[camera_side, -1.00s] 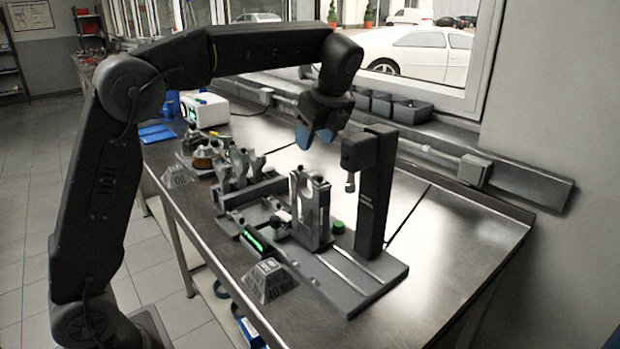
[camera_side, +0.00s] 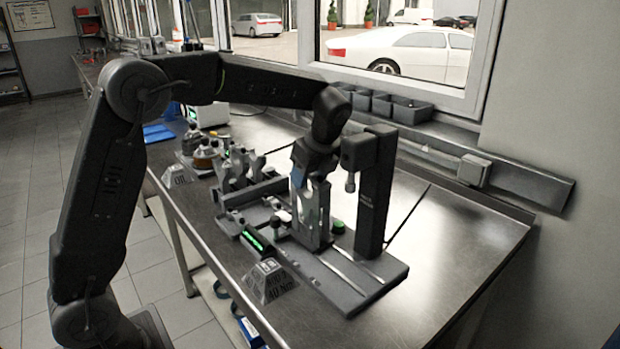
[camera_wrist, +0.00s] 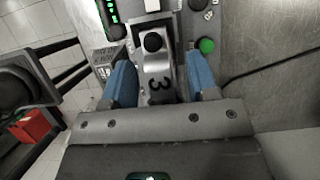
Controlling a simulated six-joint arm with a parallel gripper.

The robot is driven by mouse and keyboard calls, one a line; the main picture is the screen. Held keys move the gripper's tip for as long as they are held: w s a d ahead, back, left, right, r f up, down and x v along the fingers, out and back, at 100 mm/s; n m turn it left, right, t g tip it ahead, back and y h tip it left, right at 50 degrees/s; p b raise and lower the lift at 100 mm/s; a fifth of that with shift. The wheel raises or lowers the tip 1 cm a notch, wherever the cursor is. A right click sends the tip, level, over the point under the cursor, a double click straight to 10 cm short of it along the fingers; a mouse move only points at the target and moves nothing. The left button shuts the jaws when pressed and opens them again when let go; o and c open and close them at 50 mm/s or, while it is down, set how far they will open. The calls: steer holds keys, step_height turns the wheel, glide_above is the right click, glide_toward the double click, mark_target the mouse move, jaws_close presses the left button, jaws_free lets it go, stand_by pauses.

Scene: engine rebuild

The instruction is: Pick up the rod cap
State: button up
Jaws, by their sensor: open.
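My gripper (camera_side: 312,172) is lowered at the upright grey fixture (camera_side: 322,228) in the middle of the bench. In the wrist view its two blue fingers (camera_wrist: 158,72) are apart. Between them is a silver metal part (camera_wrist: 158,68) marked "3", with a gap on each side. In the side view a silver curved part (camera_side: 302,205) stands at the fixture, its top overlapped by my gripper. I cannot tell for sure which piece is the rod cap.
A tall black press column (camera_side: 378,200) stands close right of my gripper. A green button (camera_side: 338,226) sits by the fixture. Several silver rods (camera_side: 238,168) stand in a rack behind left. A labelled block (camera_side: 268,282) is at the front. The bench's right side is clear.

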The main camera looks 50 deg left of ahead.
steer(key=shift+c, duration=0.4)
jaws_close()
steer(key=shift+r, duration=0.1)
